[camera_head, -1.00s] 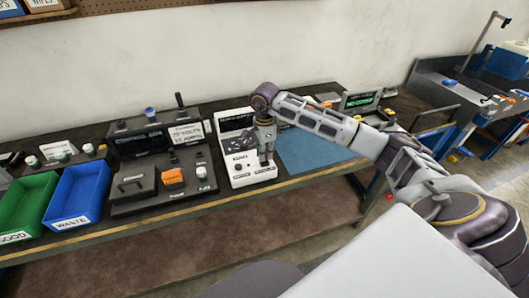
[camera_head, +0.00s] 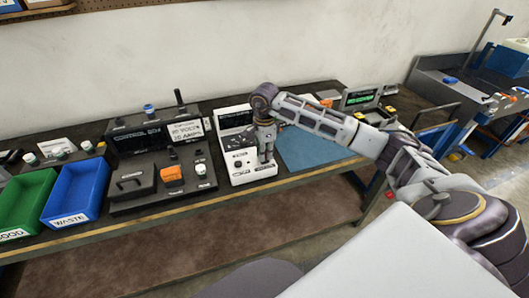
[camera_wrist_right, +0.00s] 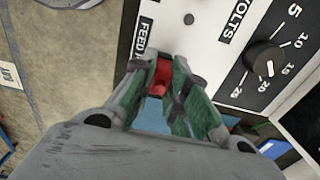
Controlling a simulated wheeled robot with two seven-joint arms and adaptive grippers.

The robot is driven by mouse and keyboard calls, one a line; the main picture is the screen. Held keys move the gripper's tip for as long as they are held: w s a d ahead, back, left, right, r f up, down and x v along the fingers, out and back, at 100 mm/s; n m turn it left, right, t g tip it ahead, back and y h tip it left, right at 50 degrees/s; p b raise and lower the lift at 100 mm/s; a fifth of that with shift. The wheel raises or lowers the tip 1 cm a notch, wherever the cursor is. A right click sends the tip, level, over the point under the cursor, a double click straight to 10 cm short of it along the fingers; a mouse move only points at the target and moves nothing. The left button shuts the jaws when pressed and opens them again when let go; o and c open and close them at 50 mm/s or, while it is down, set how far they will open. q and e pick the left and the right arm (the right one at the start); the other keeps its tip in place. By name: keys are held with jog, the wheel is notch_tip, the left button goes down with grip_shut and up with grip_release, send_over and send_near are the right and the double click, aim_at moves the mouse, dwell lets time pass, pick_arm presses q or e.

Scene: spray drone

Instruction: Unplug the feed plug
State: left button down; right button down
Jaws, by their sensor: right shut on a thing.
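The feed plug (camera_wrist_right: 159,77) is red and shows in the right wrist view between the green-padded fingers of my right gripper (camera_wrist_right: 166,72). The fingers are shut on it, right beside the "FEED" label on the white panel (camera_wrist_right: 203,30). The fingers hide part of the plug, so I cannot tell how deep it sits in its socket. In the head view my right gripper (camera_head: 266,155) points down at the front of the white supply unit (camera_head: 240,172), and the plug is hidden there. My left gripper is not in view.
The panel carries a black dial (camera_wrist_right: 263,58) near the plug. On the bench, a dark control unit (camera_head: 150,185) and the blue waste bin (camera_head: 75,193) stand left of the white unit. A blue mat (camera_head: 310,150) lies to the right. An orange item sits on the control unit.

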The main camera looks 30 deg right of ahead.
jog(key=shift+f, duration=0.15)
jog(key=c, duration=1.3)
grip_release()
jog(key=shift+r, duration=6)
